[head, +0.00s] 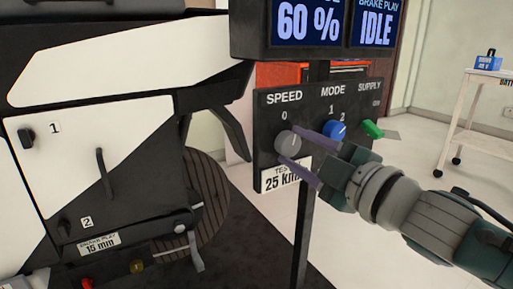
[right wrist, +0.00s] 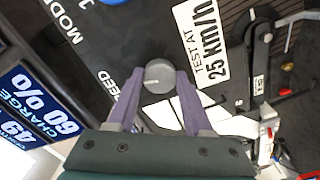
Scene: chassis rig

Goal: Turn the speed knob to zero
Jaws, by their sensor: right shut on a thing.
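The grey round speed knob (head: 286,143) sits on the dark control panel (head: 264,178), below the word SPEED and a 0 mark. My right gripper (head: 291,146) comes from the right and is shut on the knob, one finger above and one below. In the right wrist view the knob (right wrist: 158,76) sits between the purple fingertips (right wrist: 158,80). A pale pointer line shows on its face; in the head view it is too small to read its exact setting. My left gripper is not in view.
Beside the knob are a blue mode knob (head: 335,131) and a green supply switch (head: 372,129). A display (head: 315,24) reading 60 % and IDLE is above. A TEST AT 25 km/h label (right wrist: 212,52) is beside the knob. A black-and-white machine (head: 95,130) stands left; a white cart (head: 468,85) stands right.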

